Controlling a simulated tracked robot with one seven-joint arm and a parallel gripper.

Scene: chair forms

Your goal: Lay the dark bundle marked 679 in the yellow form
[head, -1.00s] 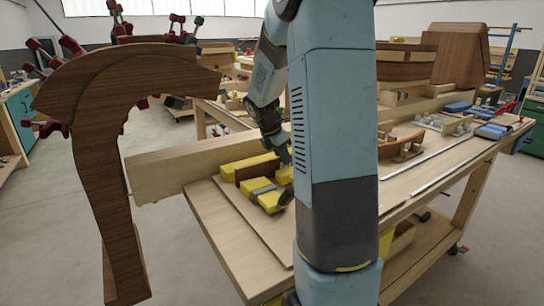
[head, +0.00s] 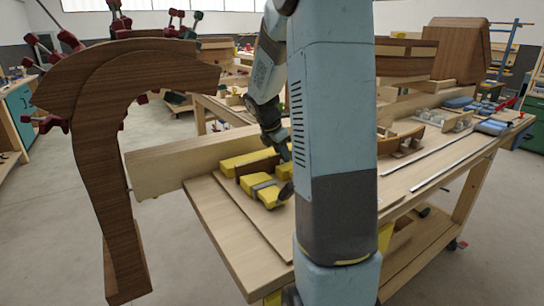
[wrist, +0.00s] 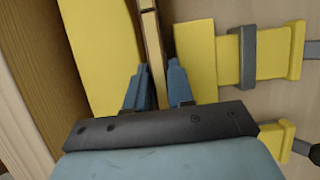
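The yellow form (head: 246,160) lies on the near workbench in the head view, with a yellow part on each side of a gap. It also shows in the wrist view, with a long curved part (wrist: 102,50) on the left and a block (wrist: 195,55) on the right. The dark bundle (head: 256,170) is a brown strip between the yellow parts. In the wrist view I see the narrow edge of the bundle (wrist: 150,45). My gripper (wrist: 158,88) has one blue finger close against each side of the bundle and appears shut on it. No number is readable.
Grey-banded yellow clamps (wrist: 248,55) stand right of the form. A long pale board (head: 185,160) stands along the bench's far left edge. A large curved brown piece (head: 105,130) with red clamps stands at left. The bench front left (head: 225,225) is clear.

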